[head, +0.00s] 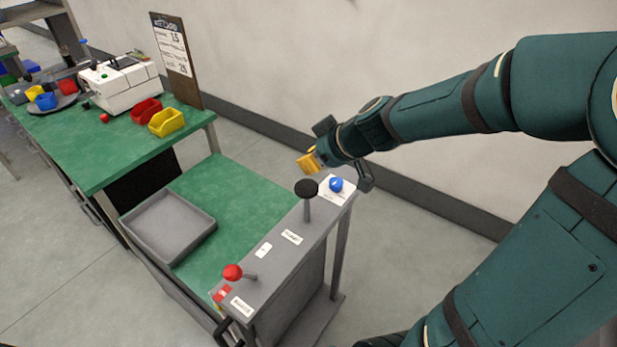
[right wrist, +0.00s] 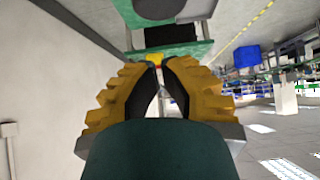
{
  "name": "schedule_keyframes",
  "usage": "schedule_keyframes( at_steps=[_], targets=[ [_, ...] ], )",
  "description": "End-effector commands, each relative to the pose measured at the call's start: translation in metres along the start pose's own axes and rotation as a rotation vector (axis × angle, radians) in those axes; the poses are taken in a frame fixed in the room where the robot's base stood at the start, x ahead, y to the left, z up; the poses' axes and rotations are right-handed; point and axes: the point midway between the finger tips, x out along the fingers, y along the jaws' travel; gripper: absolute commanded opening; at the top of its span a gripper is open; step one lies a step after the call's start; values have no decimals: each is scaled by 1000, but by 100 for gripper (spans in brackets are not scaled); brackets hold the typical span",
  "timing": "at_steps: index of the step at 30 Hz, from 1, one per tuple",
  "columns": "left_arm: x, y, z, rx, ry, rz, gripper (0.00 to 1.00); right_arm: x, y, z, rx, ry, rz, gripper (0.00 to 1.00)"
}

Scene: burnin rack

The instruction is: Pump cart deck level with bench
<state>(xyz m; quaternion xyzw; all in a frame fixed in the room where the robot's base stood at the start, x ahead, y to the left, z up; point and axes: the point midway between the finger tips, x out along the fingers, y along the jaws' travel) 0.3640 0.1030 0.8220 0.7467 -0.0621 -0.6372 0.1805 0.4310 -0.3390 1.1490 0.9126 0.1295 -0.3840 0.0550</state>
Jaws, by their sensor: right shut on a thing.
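The cart's green deck (head: 226,190) stands against the end of the green-topped bench (head: 110,155) and sits lower than the bench top. A grey tray (head: 150,238) lies on the deck. The cart's grey panel (head: 268,276) carries a red-knobbed lever (head: 233,272), a black-knobbed upright lever (head: 306,189) and a blue knob (head: 336,184). My right gripper (head: 308,162), with yellow fingers, is in the air just above the black knob in the picture. Its fingertips (right wrist: 157,68) are close together in the right wrist view; what they hold cannot be made out. My left gripper is not in view.
The bench holds a yellow bin (head: 166,121), a red bin (head: 146,111), a white machine (head: 120,84) and a board with writing (head: 176,56). A wall (head: 290,60) runs behind. Floor (head: 395,270) is open right of the cart.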

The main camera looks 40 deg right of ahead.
Motion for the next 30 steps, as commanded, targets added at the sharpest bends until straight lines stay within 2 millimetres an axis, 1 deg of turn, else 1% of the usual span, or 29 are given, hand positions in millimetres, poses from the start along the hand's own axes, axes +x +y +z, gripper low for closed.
schedule_keyframes(
  at_steps=[1, 2, 3, 9, 14, 25, 28, 30],
  targets=[
    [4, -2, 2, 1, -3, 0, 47, 12, -1, 2, 0, -3, -3, 0],
    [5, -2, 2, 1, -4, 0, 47, 17, -1, 2, 1, -4, -3, 0],
    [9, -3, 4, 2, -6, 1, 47, 22, 0, 8, 2, -2, -1, 0],
    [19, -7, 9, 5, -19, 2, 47, 37, 0, 25, 1, -1, 1, 0],
    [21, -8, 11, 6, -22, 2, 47, 41, 0, 29, 0, 0, 1, 0],
    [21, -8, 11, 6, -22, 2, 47, 42, 0, 29, -1, 0, 1, 0],
    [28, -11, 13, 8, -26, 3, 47, 46, 0, 33, 0, 1, 1, 0],
    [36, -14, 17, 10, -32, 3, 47, 51, 0, 38, -1, 1, 1, 0]
  ],
)
